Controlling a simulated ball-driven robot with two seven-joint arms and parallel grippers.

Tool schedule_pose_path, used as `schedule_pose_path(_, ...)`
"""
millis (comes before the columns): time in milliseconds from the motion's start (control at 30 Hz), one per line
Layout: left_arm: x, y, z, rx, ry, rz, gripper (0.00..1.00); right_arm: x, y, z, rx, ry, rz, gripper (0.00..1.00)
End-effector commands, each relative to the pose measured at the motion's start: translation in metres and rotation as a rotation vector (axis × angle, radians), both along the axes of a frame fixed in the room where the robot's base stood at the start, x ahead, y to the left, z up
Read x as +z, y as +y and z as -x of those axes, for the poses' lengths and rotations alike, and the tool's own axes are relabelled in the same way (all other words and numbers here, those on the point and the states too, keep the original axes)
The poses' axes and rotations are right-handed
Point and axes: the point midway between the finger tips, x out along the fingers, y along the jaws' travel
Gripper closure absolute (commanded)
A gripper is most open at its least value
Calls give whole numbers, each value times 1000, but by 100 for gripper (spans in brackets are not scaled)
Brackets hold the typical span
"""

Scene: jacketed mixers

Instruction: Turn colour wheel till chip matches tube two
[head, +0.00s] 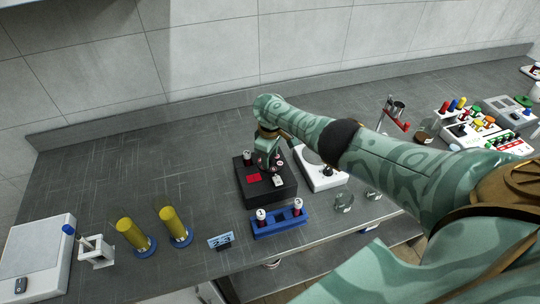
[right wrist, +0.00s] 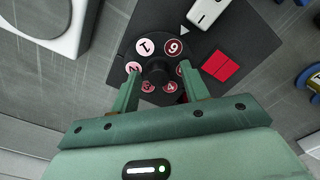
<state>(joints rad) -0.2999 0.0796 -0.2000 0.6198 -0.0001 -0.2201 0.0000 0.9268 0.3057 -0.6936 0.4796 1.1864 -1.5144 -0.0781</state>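The colour wheel (right wrist: 156,50) is a dark disc with a black centre knob (right wrist: 156,73) and numbered round patches in pinks and reds. Patch 6 lies closest to a white triangle mark (right wrist: 184,30). A red square chip (right wrist: 220,66) lies beside the wheel on the black base (head: 257,195); the chip also shows in the head view (head: 253,178). My right gripper (right wrist: 159,82) is over the wheel, its fingers apart on either side of the knob. The fingers hide part of the lower patches. A blue rack (head: 279,226) with two capped tubes stands in front. My left gripper is out of view.
A white device (head: 325,181) stands right of the base. Glass jars (head: 344,202) sit near the front edge. My right arm crosses the right side. The back left counter is clear.

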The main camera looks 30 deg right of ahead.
Motion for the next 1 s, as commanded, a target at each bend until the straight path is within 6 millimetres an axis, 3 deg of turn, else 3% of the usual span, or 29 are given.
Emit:
schedule_pose_path(133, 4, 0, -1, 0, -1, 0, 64, 6, 0, 0, 1, -1, 0, 55)
schedule_pose_path(233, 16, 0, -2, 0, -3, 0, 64, 22, -1, -1, 0, -2, 0, 55)
schedule_pose_path(500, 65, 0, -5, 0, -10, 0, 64, 96, -1, -1, 2, -4, 0, 55)
schedule_pose_path(700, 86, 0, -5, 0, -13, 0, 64, 139, 0, -1, 1, -1, 0, 55)
schedule_pose_path(833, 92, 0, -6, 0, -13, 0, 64, 156, 0, -1, 0, 0, 0, 55)
schedule_pose_path(1000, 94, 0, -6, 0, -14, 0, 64, 163, 0, -1, 0, 1, 1, 55)
